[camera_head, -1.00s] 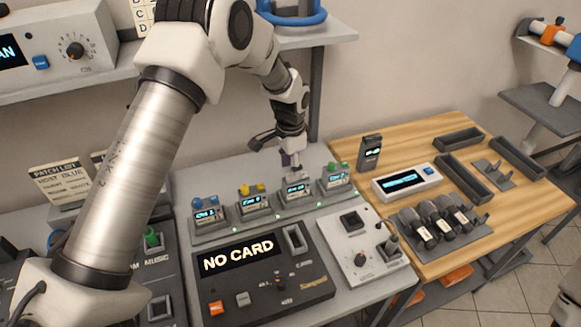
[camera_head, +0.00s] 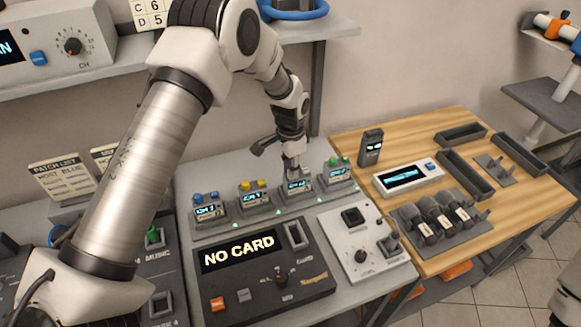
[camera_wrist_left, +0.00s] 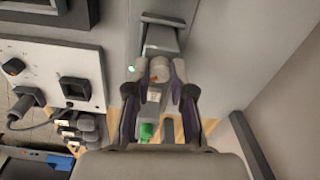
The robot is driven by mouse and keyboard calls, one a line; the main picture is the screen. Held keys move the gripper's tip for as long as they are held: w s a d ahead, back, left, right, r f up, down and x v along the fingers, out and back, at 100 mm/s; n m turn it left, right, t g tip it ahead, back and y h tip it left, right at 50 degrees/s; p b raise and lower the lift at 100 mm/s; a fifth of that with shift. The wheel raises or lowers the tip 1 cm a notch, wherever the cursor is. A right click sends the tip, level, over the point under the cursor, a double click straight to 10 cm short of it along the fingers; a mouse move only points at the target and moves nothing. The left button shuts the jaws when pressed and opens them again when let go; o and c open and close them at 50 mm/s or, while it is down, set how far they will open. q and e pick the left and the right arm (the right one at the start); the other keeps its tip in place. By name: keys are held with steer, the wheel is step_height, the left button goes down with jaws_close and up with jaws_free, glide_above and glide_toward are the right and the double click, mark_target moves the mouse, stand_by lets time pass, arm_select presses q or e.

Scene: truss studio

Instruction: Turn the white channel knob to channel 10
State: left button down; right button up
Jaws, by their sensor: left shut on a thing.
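A row of small channel units stands along the back of the bench, with blue, yellow, whitish and green knobs from left to right. My left gripper (camera_head: 293,172) comes down from above on the third unit (camera_head: 299,187). It is shut on the white channel knob, which shows between the fingers in the left wrist view (camera_wrist_left: 160,69). The fingers hide most of this knob in the head view. The third unit's display is lit, but I cannot read its number surely. My right gripper is not in view.
Neighbouring yellow knobs (camera_head: 251,185) and green knobs (camera_head: 339,161) stand close on either side. A black console (camera_head: 262,262) reading NO CARD lies in front. A white panel (camera_head: 362,245) and a wooden table (camera_head: 465,150) are to the right.

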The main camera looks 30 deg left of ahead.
arm_select(q)
steer(key=shift+s, duration=0.1)
steer(key=n+p, duration=0.1)
steer(key=n, duration=0.3)
steer(key=shift+n, duration=0.4)
steer(key=n+p, duration=0.1)
steer(key=n, duration=0.3)
steer(key=shift+f+n, duration=0.15)
steer(key=shift+n, duration=0.15)
